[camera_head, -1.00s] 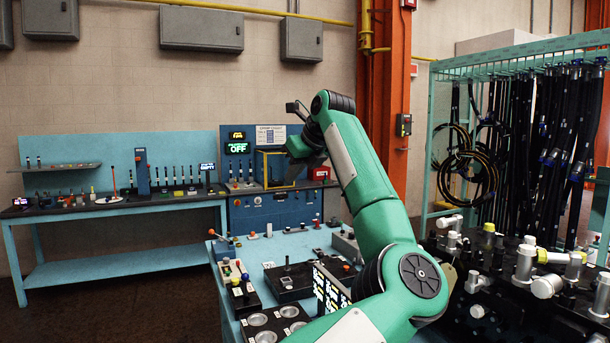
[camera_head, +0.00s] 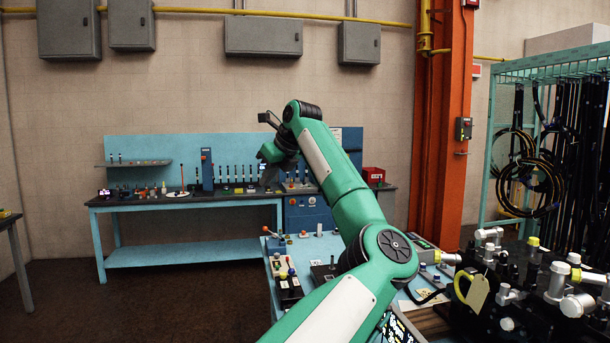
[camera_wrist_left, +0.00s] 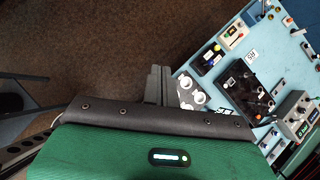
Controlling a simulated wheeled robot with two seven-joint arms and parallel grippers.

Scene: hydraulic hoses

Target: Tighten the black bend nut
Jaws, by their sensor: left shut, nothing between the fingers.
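I cannot make out which part is the black bend nut. Black and silver fittings (camera_head: 561,282) stand on a dark block at the lower right of the head view, and one may be it. My left arm reaches up across the middle of the head view. My left gripper (camera_head: 268,178) is at its far end, left of centre and well away from the fittings. The left wrist view shows its grey fingers (camera_wrist_left: 158,85) shut together over the floor beside a blue table, holding nothing. My right gripper is out of view.
A blue table (camera_head: 330,246) with small control boxes stands below my left arm. A blue workbench (camera_head: 185,262) with tools is along the back wall. A rack with black hoses (camera_head: 575,160) is at the right. The floor at left is open.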

